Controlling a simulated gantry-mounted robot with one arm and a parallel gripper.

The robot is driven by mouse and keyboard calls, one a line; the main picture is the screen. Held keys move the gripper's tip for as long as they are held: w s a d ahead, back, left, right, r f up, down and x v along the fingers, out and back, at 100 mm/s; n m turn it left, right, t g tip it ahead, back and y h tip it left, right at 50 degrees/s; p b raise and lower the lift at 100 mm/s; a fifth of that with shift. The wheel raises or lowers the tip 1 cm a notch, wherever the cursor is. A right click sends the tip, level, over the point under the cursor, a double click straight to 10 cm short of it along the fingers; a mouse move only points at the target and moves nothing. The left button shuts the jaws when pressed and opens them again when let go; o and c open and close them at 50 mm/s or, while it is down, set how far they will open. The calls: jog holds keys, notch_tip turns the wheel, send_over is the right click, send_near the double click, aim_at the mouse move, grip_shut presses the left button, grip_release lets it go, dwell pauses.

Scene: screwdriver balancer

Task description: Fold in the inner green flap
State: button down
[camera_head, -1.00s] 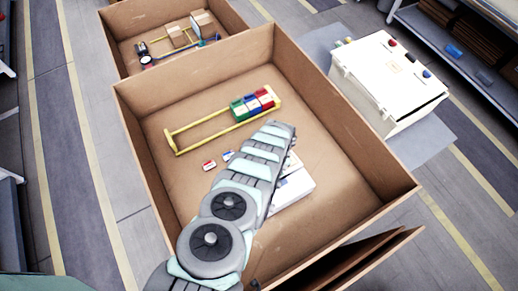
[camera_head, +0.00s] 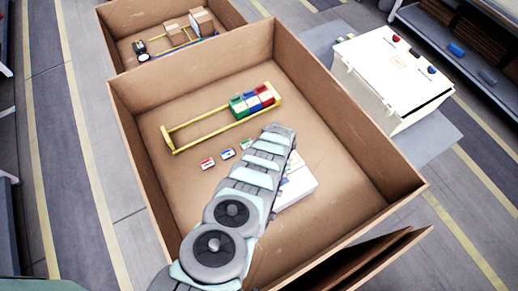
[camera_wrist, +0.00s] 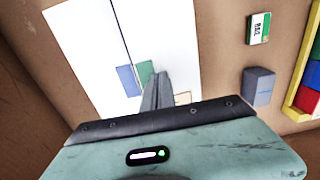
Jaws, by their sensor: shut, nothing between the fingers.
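A white box (camera_wrist: 92,45) lies below my gripper in the wrist view, with a thin dark seam across its top. It also shows partly behind my arm in the head view (camera_head: 298,188). A green patch (camera_wrist: 146,71), which I take to mark the green flap, sits beside a blue patch (camera_wrist: 126,80) near the seam. My gripper (camera_wrist: 160,78) is shut and empty, its fingertips at the right edge of the green patch. I cannot tell whether they touch it. The fingers and wrist hide part of the box. My gripper is hidden in the head view.
A large open cardboard box (camera_head: 150,205) surrounds the work area with high walls. Inside, a yellow frame (camera_head: 205,127) holds coloured blocks (camera_head: 250,102). Small red (camera_head: 207,163), blue (camera_head: 227,153) and green (camera_head: 246,144) labelled pieces lie nearby. A grey-blue block (camera_wrist: 259,84) shows in the wrist view.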

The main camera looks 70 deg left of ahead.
jog(key=shift+f, duration=0.2)
jog(key=shift+s+a+b, duration=0.1)
jog(key=shift+a+b, duration=0.35)
jog(key=shift+a, duration=0.15)
notch_tip(320, 180, up, 7)
jog(key=p, duration=0.7)
